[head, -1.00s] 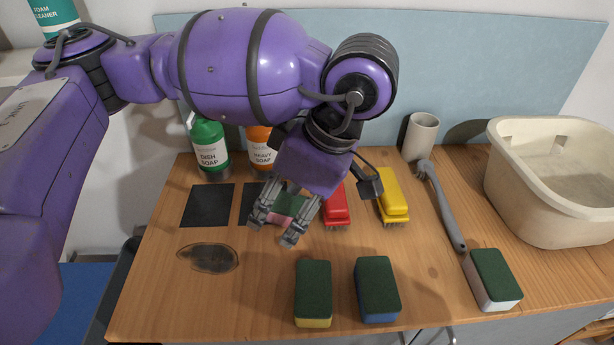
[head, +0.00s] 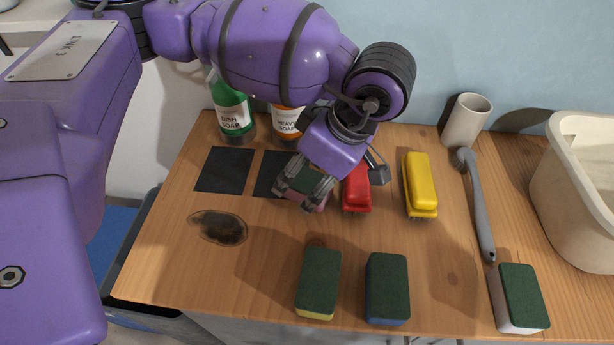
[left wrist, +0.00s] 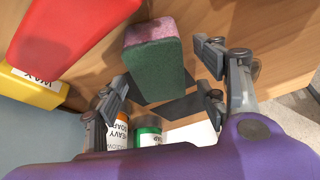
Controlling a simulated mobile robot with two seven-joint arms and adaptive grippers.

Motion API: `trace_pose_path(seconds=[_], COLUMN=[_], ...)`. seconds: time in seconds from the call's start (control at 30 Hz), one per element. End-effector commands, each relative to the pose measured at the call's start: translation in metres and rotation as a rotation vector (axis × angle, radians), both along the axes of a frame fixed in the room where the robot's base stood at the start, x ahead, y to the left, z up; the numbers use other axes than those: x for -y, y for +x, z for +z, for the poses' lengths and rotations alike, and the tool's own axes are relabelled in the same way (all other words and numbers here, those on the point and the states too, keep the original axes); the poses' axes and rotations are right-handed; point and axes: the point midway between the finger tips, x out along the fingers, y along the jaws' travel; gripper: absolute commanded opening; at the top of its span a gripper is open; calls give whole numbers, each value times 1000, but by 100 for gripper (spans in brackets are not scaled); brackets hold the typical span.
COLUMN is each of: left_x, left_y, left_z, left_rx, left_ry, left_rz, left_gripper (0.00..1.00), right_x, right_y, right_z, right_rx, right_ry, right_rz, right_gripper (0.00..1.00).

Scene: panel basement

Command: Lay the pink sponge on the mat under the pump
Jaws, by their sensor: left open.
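The pink sponge (head: 313,200), green on its scouring face, is between the fingers of my left gripper (head: 302,194). Its green face and pink end also show in the left wrist view (left wrist: 156,62). Two dark mats lie in front of the bottles: a left mat (head: 224,170) before the green dish soap bottle (head: 234,117), and a right mat (head: 267,175) before the orange heavy soap bottle (head: 286,122), partly hidden by my gripper. My arm hides the bottle tops. My right gripper is out of view.
A red brush (head: 356,188) stands close right of my gripper, then a yellow brush (head: 419,184) and a grey long-handled brush (head: 478,210). Three more sponges lie along the front edge. A dark stain (head: 218,227) marks the left. A cream tub (head: 578,190) stands right.

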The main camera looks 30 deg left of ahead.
Motion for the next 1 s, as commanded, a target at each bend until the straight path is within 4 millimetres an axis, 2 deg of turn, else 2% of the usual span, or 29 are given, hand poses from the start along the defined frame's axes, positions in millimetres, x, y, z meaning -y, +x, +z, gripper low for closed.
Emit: trace_pose_path(seconds=[1.0], left_x=[-1], left_y=[-1], left_z=[-8], left_rx=[-4], left_ry=[0], left_rz=[1], left_gripper=[64], right_x=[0], right_y=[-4], right_z=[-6], right_rx=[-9], right_ry=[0], right_rz=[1], right_gripper=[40])
